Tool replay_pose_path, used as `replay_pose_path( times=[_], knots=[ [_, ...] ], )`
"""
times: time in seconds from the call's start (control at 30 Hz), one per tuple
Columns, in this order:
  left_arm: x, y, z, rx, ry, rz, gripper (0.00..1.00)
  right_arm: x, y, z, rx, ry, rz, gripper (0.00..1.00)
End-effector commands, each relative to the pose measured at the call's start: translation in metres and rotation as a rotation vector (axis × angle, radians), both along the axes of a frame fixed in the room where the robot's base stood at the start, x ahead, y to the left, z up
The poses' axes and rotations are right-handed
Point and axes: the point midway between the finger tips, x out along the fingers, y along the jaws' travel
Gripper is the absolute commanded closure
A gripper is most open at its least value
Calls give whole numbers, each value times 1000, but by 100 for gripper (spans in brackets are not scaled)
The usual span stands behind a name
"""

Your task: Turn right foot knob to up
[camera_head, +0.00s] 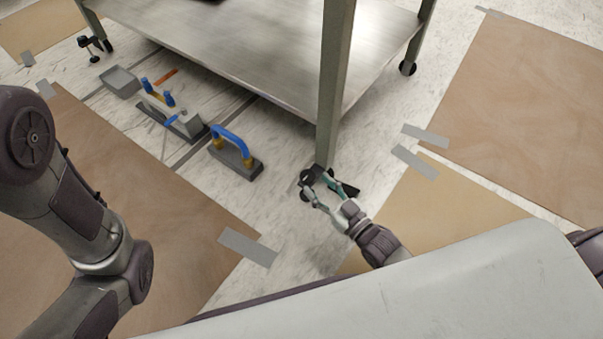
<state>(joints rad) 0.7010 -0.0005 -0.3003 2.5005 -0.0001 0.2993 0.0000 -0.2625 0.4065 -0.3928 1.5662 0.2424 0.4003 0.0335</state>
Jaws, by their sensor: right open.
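The near leg (333,95) of the metal table comes down to the floor at the picture's middle. At its foot is a small dark foot assembly with a black knob (308,177). My right gripper (314,185) comes in from the lower right, low over the floor at this foot. Its fingers are open and spread around or right beside the knob; I cannot tell whether they touch it. The fingers partly hide the foot, and the knob's setting is too small to read. My left arm shows at the left, but its gripper is out of view.
The table's lower metal shelf (250,45) spans the top. Left of the leg, a blue-handled tool (236,150), another blue-handled block (178,118) and a grey tray (121,80) lie on the floor. Brown sheets (530,110) are taped down around; marbled floor is clear near the foot.

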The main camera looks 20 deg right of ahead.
Motion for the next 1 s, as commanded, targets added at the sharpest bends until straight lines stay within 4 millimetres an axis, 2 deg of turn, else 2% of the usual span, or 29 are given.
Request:
replay_pose_path(
  times=[0.03, 0.3, 0.5, 0.77, 0.87, 1.0],
  knots=[
    [0, 0, -14, 0, 0, 0, 38, 12, 5, -5, 2, -6, 0, 48],
    [0, 0, -40, 0, 0, 0, 38, 53, 23, -3, 1, -3, 0, 48],
    [0, 0, -45, 1, -1, 0, 38, 65, 28, -1, 0, -1, 0, 48],
    [0, 0, -45, 1, -1, 0, 38, 66, 29, 0, 0, 0, 0, 48],
    [0, 0, -45, 1, -1, 0, 38, 66, 28, 0, 0, 0, 0, 62],
    [0, 0, -45, 1, -1, 0, 38, 66, 28, 0, 0, 0, 0, 85]
  ],
)
